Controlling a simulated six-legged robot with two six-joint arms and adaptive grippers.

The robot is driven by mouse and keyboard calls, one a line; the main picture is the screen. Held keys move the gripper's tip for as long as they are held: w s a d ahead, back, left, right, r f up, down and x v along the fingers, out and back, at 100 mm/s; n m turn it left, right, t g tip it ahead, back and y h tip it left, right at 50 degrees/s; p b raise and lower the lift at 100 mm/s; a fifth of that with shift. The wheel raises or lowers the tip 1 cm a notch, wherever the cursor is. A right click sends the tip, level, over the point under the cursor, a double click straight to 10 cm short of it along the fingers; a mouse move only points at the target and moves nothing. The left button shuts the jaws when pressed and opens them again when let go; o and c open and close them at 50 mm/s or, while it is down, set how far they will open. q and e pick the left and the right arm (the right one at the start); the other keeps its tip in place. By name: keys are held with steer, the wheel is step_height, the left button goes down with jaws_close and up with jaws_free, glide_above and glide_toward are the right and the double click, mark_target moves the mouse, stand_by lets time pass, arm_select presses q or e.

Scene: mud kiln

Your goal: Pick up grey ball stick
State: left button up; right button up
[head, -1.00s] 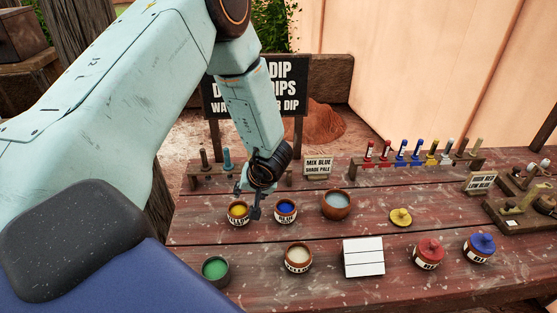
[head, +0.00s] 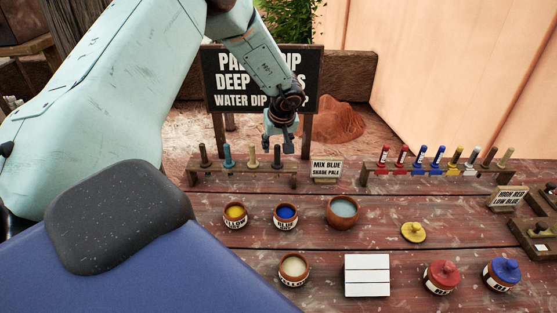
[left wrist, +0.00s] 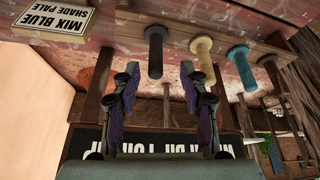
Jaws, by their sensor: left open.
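A dark grey stick (head: 277,157) stands upright at the right end of the low wooden rack (head: 243,175) at the back left. I take it for the grey ball stick; no clear ball shape shows on it. It also appears in the left wrist view (left wrist: 155,52), between the lines of my fingers and beyond their tips. My left gripper (head: 280,146) is open and empty, just above or behind this stick; the exact gap is hard to tell. Its two fingers show apart in the left wrist view (left wrist: 161,78). My right gripper is not in view.
A cream stick (head: 252,157), a teal stick (head: 227,156) and a brown stick (head: 204,156) share the rack. A "MIX BLUE" sign (head: 326,168) stands close to its right. A large black sign (head: 262,85) is behind. Pots of paint (head: 286,216) stand in front.

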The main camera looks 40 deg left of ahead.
mark_target(278, 147)
arm_select(q)
steer(key=x, duration=0.5)
steer(key=shift+w+d+r, duration=0.1)
steer(key=shift+w, duration=0.2)
steer(key=shift+r, duration=0.1)
steer(key=shift+s, duration=0.15)
steer(key=shift+c, duration=0.5)
steer(key=shift+w, duration=0.25)
steer(key=c, duration=0.4)
steer(key=shift+s, duration=0.15)
jaws_close()
